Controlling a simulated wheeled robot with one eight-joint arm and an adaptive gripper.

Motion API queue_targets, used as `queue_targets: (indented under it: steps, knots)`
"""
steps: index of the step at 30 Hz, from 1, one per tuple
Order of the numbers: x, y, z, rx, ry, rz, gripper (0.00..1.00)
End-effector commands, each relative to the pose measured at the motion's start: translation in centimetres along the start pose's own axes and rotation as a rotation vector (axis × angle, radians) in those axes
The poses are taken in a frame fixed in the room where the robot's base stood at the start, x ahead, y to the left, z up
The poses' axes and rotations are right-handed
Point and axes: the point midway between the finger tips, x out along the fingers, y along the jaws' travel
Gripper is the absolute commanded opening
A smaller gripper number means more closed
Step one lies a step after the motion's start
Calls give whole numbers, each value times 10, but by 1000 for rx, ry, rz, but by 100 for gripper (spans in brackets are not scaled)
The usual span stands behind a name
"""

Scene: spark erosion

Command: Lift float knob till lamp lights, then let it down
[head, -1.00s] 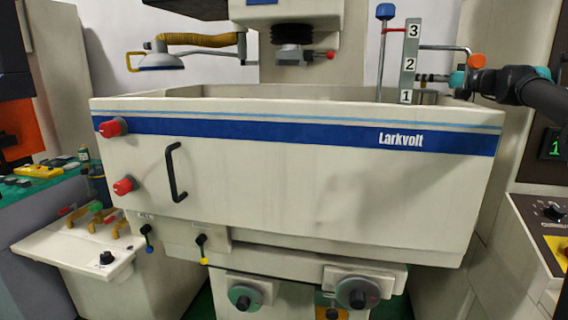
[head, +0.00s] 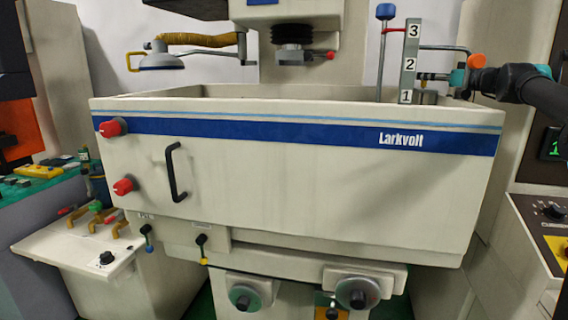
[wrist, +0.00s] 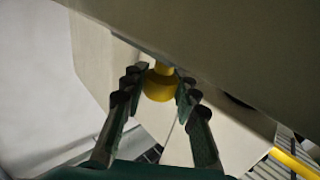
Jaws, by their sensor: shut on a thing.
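A yellow knob (wrist: 158,86) with a short neck sits between the fingers of my gripper (wrist: 152,92) in the wrist view, and my gripper is shut on it. I cannot make out this knob in the head view. There, my gripper (head: 435,77) is at the upper right, above the tank's back right corner. To its left stand an upright plate with numbers 1 to 3 (head: 410,64) and a thin rod topped by a blue knob (head: 385,12). A red pointer (head: 394,30) is level with the 3. I cannot identify a lit lamp.
The wide beige tank (head: 300,165), marked Larkvolt, fills the middle. A grey pipe (head: 440,48) with an orange end (head: 477,61) lies close above my gripper. A machine head (head: 293,40) hangs over the tank. A pale surface (wrist: 230,50) is close above the fingers.

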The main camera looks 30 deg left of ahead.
Motion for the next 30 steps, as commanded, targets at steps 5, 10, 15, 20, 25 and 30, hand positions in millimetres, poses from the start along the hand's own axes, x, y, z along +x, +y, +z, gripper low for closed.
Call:
queue_targets:
  steps: [5, 10, 15, 20, 25, 30]
  knots:
    - [0, 0, -3, 0, 0, 0, 12]
    - [0, 0, -6, 0, 0, 1, 12]
    - [0, 0, -9, 0, 0, 1, 12]
    - [0, 0, -12, 0, 0, 1, 12]
    - [0, 0, -16, 0, 0, 1, 12]
    - [0, 0, -18, 0, 0, 1, 12]
